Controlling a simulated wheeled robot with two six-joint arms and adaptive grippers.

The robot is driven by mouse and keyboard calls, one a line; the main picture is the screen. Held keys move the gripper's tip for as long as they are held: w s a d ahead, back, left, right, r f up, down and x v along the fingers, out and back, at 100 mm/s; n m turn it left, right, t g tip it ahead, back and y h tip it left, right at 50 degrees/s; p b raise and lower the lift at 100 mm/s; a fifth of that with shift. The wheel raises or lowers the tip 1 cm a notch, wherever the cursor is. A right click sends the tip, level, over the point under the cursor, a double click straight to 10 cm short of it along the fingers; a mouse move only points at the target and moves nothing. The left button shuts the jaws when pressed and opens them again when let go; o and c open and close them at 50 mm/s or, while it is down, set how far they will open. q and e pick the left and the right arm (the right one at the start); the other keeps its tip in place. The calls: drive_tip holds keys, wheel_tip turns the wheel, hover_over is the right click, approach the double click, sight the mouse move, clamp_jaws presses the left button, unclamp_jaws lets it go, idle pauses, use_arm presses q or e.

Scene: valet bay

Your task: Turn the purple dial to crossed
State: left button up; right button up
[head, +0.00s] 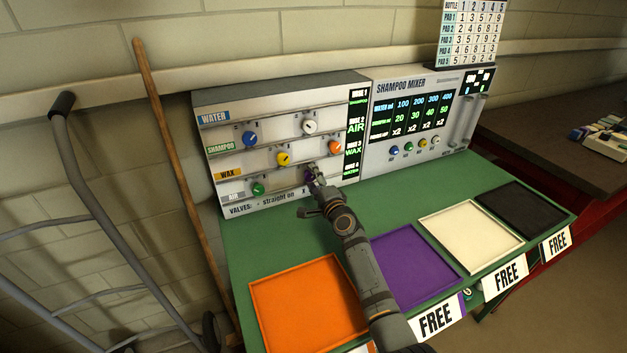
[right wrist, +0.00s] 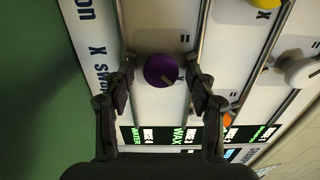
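The purple dial (head: 308,174) sits in the lower right of the grey valve panel (head: 240,197), partly hidden behind my right gripper (head: 317,182). In the right wrist view the purple dial (right wrist: 160,70) shows round, with a pale line on its face pointing to the lower right. My right gripper (right wrist: 160,80) is open there, one finger on each side of the dial, with gaps visible between fingers and dial. An "=" mark shows near the dial; its cross mark I cannot make out. My left gripper is not in view.
Other dials are on the panel: blue (head: 250,139), yellow (head: 284,159), green (head: 258,188), white (head: 309,127) and orange (head: 335,147). The shampoo mixer (head: 420,84) stands to the right. Orange (head: 305,305), purple (head: 412,265), cream (head: 470,237) and black (head: 515,210) trays lie in front.

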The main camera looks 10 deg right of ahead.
drive_tip(key=shift+s, duration=0.1)
drive_tip(key=s+d, duration=0.2)
drive_tip(key=s, duration=0.9)
drive_tip(key=shift+s+d, duration=0.15)
drive_tip(key=shift+s, duration=0.15)
drive_tip(key=shift+r, duration=0.15)
